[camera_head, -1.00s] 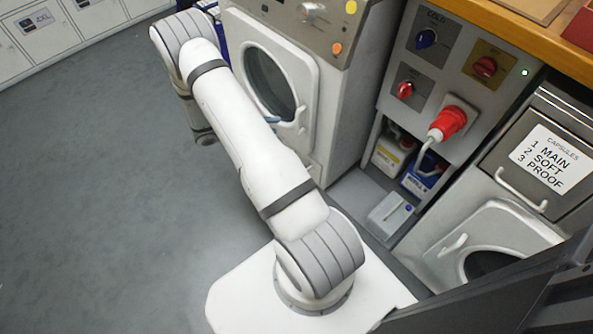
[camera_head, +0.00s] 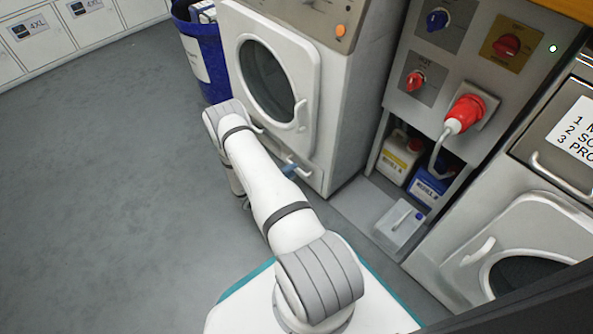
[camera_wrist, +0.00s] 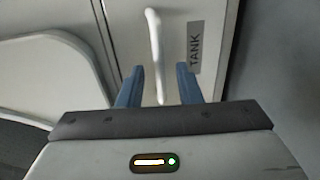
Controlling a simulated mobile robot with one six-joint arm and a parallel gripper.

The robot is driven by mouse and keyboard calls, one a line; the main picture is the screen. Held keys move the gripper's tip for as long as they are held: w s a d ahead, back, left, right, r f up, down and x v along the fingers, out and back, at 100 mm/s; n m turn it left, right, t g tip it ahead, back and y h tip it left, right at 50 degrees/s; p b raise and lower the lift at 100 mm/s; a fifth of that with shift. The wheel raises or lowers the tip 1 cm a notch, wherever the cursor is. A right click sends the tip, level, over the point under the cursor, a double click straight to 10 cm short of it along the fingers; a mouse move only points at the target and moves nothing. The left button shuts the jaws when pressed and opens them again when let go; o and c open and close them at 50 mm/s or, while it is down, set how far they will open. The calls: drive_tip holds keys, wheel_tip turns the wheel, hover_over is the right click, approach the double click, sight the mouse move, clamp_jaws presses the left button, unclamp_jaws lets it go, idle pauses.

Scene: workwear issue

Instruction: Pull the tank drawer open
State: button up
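My gripper (camera_wrist: 160,75) has two blue fingers spread apart, one on each side of the handle's lower part. I see a gap between the handle and each finger. In the head view a blue fingertip (camera_head: 290,169) shows low at the machine's front, beside the drawer; my arm hides most of the gripper. The drawer looks closed.
The machine's round door (camera_head: 268,80) is above the drawer. A blue bin (camera_head: 205,60) stands behind. Jugs (camera_head: 398,158) and a clear container (camera_head: 400,228) sit to the right, beneath the red plug (camera_head: 466,112). Open grey floor (camera_head: 110,190) lies to the left.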

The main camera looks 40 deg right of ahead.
drive_tip(key=shift+x, duration=1.05)
drive_tip(key=shift+c, duration=0.2)
clamp_jaws()
